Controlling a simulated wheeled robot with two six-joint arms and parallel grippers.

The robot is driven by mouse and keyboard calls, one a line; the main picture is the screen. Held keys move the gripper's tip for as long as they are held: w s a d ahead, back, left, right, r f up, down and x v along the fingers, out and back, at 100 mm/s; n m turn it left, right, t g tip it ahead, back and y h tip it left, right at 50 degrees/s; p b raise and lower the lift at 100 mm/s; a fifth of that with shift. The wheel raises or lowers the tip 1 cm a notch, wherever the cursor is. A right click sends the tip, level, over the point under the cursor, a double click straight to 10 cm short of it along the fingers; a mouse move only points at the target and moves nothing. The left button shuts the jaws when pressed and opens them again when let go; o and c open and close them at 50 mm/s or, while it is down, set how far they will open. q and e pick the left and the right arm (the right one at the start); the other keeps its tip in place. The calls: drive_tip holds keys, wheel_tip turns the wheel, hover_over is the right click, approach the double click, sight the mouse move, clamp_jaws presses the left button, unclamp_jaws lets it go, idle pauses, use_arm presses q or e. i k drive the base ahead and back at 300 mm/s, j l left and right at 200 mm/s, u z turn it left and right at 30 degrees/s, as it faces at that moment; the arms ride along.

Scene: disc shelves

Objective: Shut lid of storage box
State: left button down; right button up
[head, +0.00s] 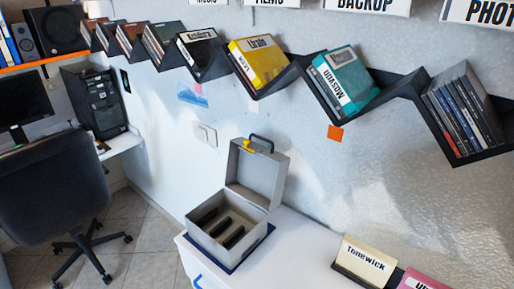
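The storage box (207,241) is a light grey case standing on a white cabinet top, on a dark blue mat. Its lid (258,177) stands raised upright at the back of the box. The lid has a dark handle on its top edge and a yellow latch (249,146). Several dark slots or items (226,225) show inside the open box. Neither of my grippers is in view.
A zigzag dark wall shelf (397,88) with several disc cases runs above the box. A card holder labelled "Tenewick" (368,261) stands on the cabinet (294,262) to the right. An office chair (55,190) and desk are at the left. The cabinet top between box and holder is clear.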

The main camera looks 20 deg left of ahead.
sight(259, 177)
drive_tip(key=i+j, duration=0.15)
drive_tip(key=j, duration=0.2)
drive_tip(key=i+j+z, duration=0.15)
drive_tip(key=j, duration=0.2)
drive_tip(key=i+j, duration=0.1)
drive_tip(key=j, duration=0.25)
drive_tip(key=i+j+z, duration=0.1)
drive_tip(key=j, duration=0.25)
